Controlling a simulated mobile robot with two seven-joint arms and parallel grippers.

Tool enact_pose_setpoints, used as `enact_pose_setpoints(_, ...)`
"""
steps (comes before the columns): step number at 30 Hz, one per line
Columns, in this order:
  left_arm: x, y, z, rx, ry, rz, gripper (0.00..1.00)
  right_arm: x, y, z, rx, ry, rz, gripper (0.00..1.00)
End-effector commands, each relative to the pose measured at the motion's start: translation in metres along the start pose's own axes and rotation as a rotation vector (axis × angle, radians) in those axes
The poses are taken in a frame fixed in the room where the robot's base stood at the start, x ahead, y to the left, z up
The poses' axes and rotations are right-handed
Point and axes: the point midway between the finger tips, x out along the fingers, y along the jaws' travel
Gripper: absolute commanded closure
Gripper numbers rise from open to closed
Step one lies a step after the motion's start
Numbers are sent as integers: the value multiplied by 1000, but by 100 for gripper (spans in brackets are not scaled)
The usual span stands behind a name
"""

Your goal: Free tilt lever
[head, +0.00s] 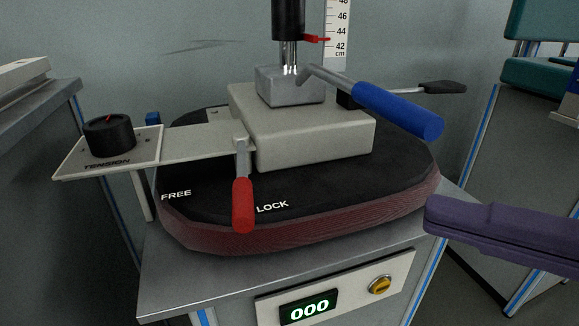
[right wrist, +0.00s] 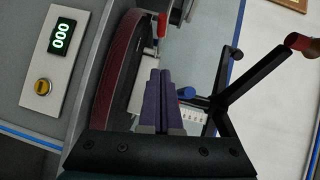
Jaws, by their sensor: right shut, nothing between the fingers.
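The tilt lever has a red handle (head: 243,204) and hangs down from the mechanism's front edge, between the FREE label (head: 176,196) and the LOCK label (head: 272,206), closer to LOCK. It also shows at the top of the right wrist view (right wrist: 161,25). My right gripper (head: 432,212), with purple fingers, is shut and empty at the right end of the cushion, well apart from the red handle. Its fingers point up in the right wrist view (right wrist: 160,72). My left gripper is not in view.
A blue-handled lever (head: 400,110) sticks out right above the grey block (head: 310,140). A black-tipped lever (head: 440,88) lies behind it. The TENSION knob (head: 109,135) stands left. A display (head: 309,308) and yellow knob (head: 380,285) are on the bench front. Space before the cushion is clear.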

Motion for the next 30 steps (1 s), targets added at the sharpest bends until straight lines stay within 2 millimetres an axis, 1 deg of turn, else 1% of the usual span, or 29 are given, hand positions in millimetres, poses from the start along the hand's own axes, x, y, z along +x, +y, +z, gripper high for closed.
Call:
enact_pose_setpoints(5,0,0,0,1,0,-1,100,31,-2,-1,-2,1,-7,100)
enact_pose_setpoints(9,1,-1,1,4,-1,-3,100,63,-2,0,-1,0,-7,100)
enact_pose_setpoints(13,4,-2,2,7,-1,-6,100,90,-1,0,-1,0,-6,100)
enact_pose_setpoints(14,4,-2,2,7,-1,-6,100,95,-1,0,-2,-2,-5,100)
enact_pose_setpoints(15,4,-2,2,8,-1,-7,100,99,0,7,2,-2,-3,100)
enact_pose_setpoints(21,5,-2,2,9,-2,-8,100,115,0,24,2,-1,-1,100)
enact_pose_setpoints(30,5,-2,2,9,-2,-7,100,119,0,29,0,0,1,100)
